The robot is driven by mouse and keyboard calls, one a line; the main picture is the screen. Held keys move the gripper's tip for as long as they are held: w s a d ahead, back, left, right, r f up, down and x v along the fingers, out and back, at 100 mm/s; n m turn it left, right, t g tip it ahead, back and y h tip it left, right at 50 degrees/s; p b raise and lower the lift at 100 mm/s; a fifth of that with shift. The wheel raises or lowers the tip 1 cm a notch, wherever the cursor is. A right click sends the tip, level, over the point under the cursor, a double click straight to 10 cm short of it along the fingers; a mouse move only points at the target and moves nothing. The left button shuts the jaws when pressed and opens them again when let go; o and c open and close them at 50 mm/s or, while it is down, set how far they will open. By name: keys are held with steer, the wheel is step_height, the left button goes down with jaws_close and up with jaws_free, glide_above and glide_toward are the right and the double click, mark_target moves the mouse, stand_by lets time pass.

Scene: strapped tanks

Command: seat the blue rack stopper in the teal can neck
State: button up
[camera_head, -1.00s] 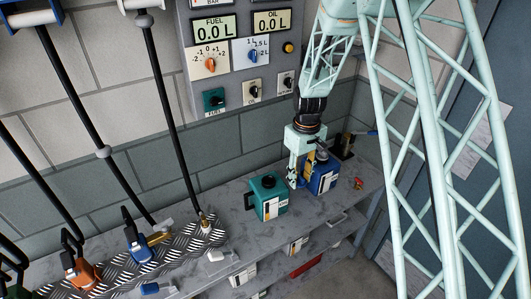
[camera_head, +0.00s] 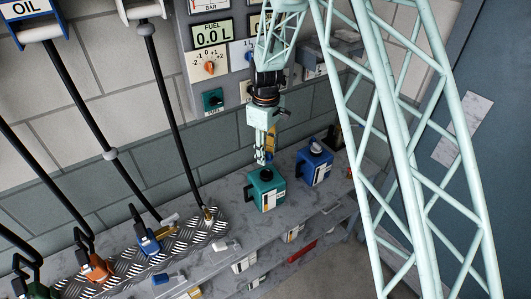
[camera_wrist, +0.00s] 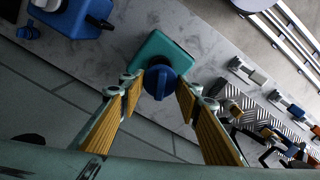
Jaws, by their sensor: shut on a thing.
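The teal can (camera_head: 267,190) stands upright on the grey bench, with a white label on its front. It also shows in the wrist view (camera_wrist: 155,47). The blue stopper (camera_wrist: 160,82) is a round ribbed knob between my fingertips, in front of the teal can's top. My gripper (camera_wrist: 162,88) is shut on it, with yellow pads on either side. In the head view my gripper (camera_head: 262,160) points down just above the teal can.
A blue can (camera_head: 314,168) with a cap stands close to the right of the teal can. A dark rack (camera_head: 335,137) is behind it. A ridged metal mat (camera_head: 190,235) with hose nozzles lies to the left. The wall panel (camera_head: 212,70) rises behind.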

stand_by(0.5)
steer(key=shift+f+b, duration=1.9)
steer(key=shift+f, duration=0.95)
steer(key=shift+f+b, duration=1.3)
steer(key=shift+f, duration=0.05)
stand_by(1.9)
steer(key=o, duration=0.9)
steer(key=shift+r, duration=0.1)
steer(key=shift+r, duration=5.95)
